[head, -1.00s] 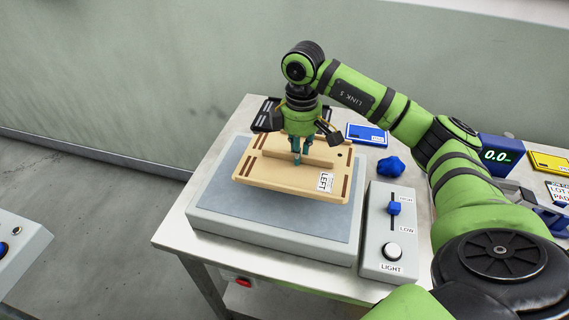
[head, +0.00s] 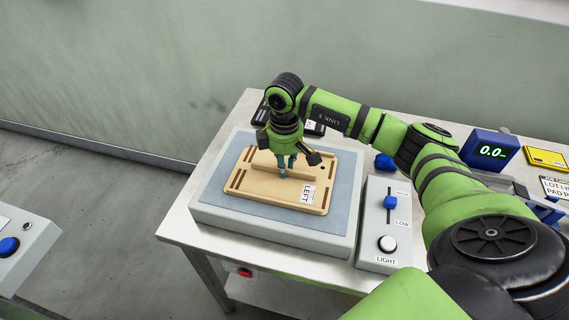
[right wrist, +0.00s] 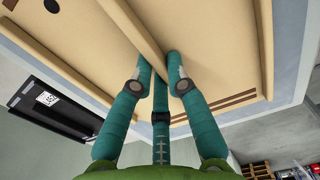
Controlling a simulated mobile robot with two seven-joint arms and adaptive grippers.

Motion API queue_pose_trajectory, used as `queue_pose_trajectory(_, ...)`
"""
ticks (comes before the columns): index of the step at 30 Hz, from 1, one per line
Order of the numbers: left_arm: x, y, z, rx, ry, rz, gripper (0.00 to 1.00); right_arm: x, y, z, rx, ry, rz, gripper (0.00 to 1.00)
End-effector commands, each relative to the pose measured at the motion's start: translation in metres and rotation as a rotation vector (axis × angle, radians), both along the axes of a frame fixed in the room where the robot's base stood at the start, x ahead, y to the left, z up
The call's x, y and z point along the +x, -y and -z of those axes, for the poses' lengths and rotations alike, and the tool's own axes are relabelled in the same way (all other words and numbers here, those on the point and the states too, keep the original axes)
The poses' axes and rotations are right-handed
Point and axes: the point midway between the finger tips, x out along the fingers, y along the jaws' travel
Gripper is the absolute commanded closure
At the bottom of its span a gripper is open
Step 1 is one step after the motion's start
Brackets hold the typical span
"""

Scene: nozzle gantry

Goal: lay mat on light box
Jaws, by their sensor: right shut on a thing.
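The mat is a tan board (head: 253,187) with a raised rib (right wrist: 135,28), dark slots and a white LEFT label (head: 307,194). It lies flat over the blue-grey top of the light box (head: 270,228), inside its edges. Whether it touches the top or hovers just above, I cannot tell. My right gripper (head: 284,172) points down at the board's middle, shut on the rib. In the right wrist view its teal fingers (right wrist: 158,75) sit on both sides of the rib. My left gripper is not in view.
A control box (head: 374,248) with a blue slider and a white LIGHT button stands right of the light box. A blue lump (head: 384,162), a 0.0 display (head: 491,150) and a yellow card (head: 546,157) lie further right. A black tray (right wrist: 60,105) is behind.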

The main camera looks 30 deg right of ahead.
Motion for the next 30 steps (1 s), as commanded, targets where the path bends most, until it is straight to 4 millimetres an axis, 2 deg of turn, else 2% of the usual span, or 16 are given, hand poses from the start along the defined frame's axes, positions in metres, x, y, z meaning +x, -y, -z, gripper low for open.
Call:
queue_pose_trajectory(1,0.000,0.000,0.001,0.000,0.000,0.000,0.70,0.000,0.000,0.001,0.000,0.000,0.000,0.72)
queue_pose_trajectory(2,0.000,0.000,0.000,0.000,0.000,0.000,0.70,0.000,0.000,0.001,0.001,-0.001,0.000,0.60)
queue_pose_trajectory(11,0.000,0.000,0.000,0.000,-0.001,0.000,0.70,0.000,0.000,0.000,0.001,-0.001,0.000,0.60)
queue_pose_trajectory(14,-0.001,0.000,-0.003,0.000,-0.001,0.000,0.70,0.000,0.000,-0.005,0.000,0.000,0.000,0.60)
queue_pose_trajectory(16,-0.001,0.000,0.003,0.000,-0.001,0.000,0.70,0.001,0.000,-0.009,0.001,0.002,0.000,0.60)
queue_pose_trajectory(20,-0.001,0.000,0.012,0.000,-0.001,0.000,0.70,0.002,0.000,-0.031,0.001,0.006,-0.001,0.60)
queue_pose_trajectory(26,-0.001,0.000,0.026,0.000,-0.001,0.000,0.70,0.001,0.000,-0.075,0.001,0.006,-0.002,0.60)
queue_pose_trajectory(30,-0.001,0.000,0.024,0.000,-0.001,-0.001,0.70,0.001,0.000,-0.105,0.002,0.002,-0.001,0.60)
